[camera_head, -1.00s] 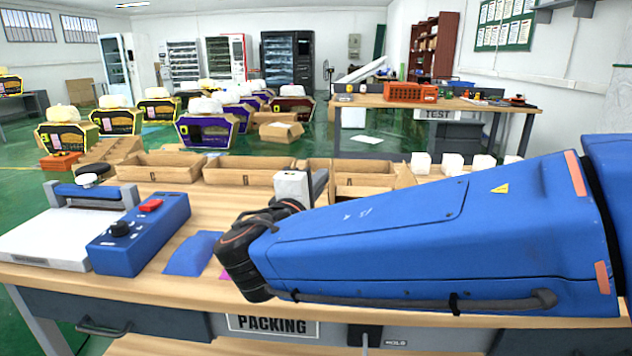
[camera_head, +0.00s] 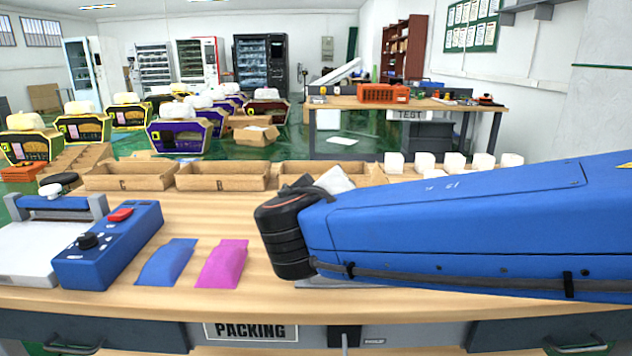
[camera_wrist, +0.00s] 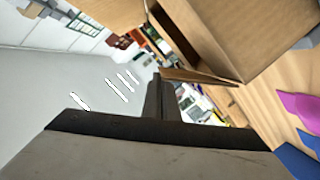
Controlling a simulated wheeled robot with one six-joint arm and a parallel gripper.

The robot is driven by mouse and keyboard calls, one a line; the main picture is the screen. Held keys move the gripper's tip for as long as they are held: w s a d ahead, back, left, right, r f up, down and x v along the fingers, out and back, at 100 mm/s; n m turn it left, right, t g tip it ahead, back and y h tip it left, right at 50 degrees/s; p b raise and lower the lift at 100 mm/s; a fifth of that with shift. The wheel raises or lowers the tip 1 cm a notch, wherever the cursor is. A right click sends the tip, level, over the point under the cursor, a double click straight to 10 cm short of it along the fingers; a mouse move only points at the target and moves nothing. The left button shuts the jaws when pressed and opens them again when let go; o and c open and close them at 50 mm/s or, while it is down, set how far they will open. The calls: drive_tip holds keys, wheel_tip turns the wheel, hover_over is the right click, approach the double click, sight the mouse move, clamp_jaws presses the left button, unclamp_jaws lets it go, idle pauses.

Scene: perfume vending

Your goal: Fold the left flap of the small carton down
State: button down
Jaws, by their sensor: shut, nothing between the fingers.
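The small carton (camera_wrist: 235,28) is brown cardboard and shows tilted at the upper right of the wrist view, with its opening facing me. One narrow flap (camera_wrist: 200,76) stands out from its lower edge, close to my fingers. Another broad flap (camera_wrist: 108,12) sticks out at the top. My gripper (camera_wrist: 162,90) is shut and empty, its fingertips beside the narrow flap; I cannot tell whether they touch it. In the head view my arm hides the carton and the fingers.
On the packing table (camera_head: 210,298), a blue pouch (camera_head: 167,262) and a magenta pouch (camera_head: 222,263) lie left of my arm. A blue control box (camera_head: 108,245) stands at the left. Open cardboard trays (camera_head: 222,177) line the back edge, with several white blocks (camera_head: 455,162) to the right.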

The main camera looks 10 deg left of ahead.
drive_tip(key=shift+w+d+f+m+g+y, duration=0.2)
drive_tip(key=shift+d+f+m+y, duration=0.15)
drive_tip(key=shift+d+f+m, duration=0.6)
drive_tip(key=shift+w+d+f+m+g+y, duration=0.2)
drive_tip(key=shift+d+f+m+y, duration=0.3)
drive_tip(key=shift+f+m, duration=0.6)
drive_tip(key=shift+d, duration=0.15)
